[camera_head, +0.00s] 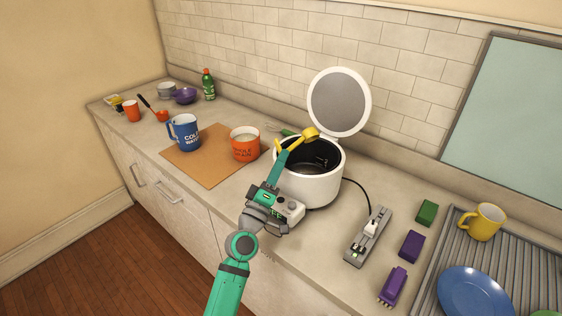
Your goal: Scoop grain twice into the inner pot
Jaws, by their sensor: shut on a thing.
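My gripper (282,152) is shut on a yellow scoop (310,134). It holds the scoop up over the open rim of the white rice cooker (322,190). I cannot see what is in the scoop's bowl. The dark inner pot (318,160) sits in the cooker, and its floor is partly hidden by the scoop, the gripper and the rim. The cooker's round lid (340,102) stands open behind it. An orange container labelled as grain (245,148), with pale contents at its top, stands left of the cooker.
A power strip (368,238), purple and green blocks (412,246), and a rack with a yellow mug (483,222) and blue plate (474,292) lie right. Small dishes stand far left.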

